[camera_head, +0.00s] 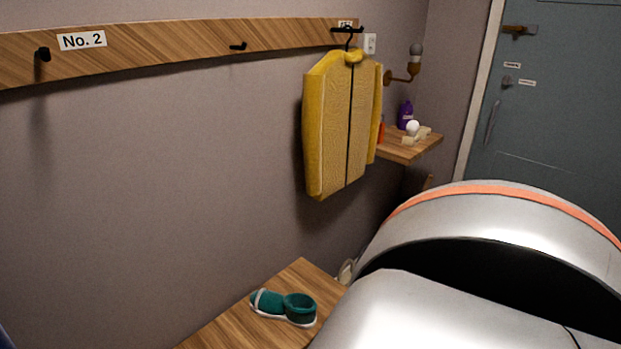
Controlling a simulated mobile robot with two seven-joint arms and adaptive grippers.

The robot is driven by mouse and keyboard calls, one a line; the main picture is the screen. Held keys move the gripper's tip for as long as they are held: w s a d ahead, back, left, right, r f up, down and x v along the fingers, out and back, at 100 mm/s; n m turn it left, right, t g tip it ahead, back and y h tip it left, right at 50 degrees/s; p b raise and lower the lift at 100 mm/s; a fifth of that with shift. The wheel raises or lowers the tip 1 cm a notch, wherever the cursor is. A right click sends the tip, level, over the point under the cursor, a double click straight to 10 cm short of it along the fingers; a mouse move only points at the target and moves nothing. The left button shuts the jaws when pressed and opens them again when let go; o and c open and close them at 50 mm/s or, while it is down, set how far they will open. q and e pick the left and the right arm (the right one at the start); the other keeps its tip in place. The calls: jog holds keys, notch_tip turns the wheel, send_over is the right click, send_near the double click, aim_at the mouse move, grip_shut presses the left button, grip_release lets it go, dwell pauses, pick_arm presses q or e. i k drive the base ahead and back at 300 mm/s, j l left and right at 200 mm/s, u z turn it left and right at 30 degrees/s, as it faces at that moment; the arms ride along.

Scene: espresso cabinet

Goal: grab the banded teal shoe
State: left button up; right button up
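The banded teal shoe (284,306) rests on a wooden bench (229,328) at the bottom middle of the head view. It is teal with a pale band near the toe and a pale sole. Its round opening is toward the right. Nothing is touching it from above. Neither of my grippers is in view. A large silver arm part of mine with an orange stripe covers the lower right and hides whatever lies behind it.
A yellow jacket (342,125) hangs from a wooden hook rail (200,43) labelled "No. 2". A corner shelf (405,152) holds a purple bottle (405,114) and small items. A wall lamp (414,62) and a grey-blue door (560,110) are at the right. A pale object (346,271) is beside the bench, partly hidden.

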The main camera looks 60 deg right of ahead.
aim_at(299, 309)
jog(key=z, duration=1.5)
